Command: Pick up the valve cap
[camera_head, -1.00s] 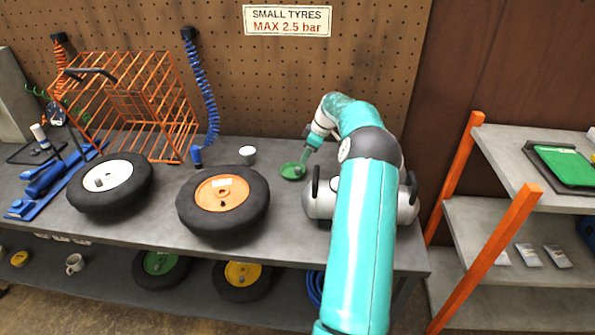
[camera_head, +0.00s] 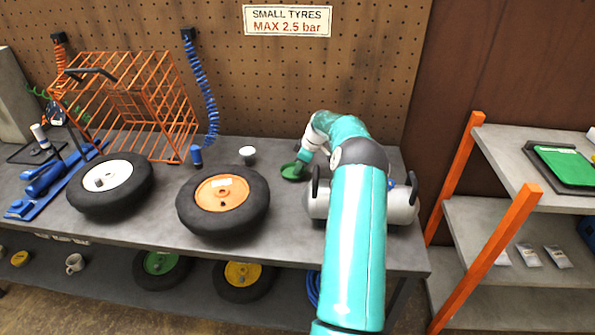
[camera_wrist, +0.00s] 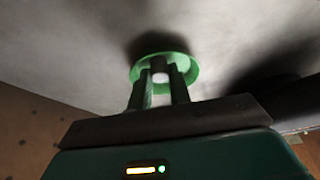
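A small cap-like piece (camera_wrist: 159,68), dark above and pale below, shows between my fingertips in the wrist view; I take it for the valve cap. It is over or in a round green dish (camera_wrist: 188,62) on the bench. The dish also shows in the head view (camera_head: 291,172), with the cap hidden there by my gripper (camera_head: 301,164). In the wrist view my gripper (camera_wrist: 158,82) has its fingers apart, one on each side of the piece. Whether they touch it is not clear.
A grey tank (camera_head: 402,205) with dark handles stands right beside my arm. A pegboard (camera_head: 290,90) rises behind the bench.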

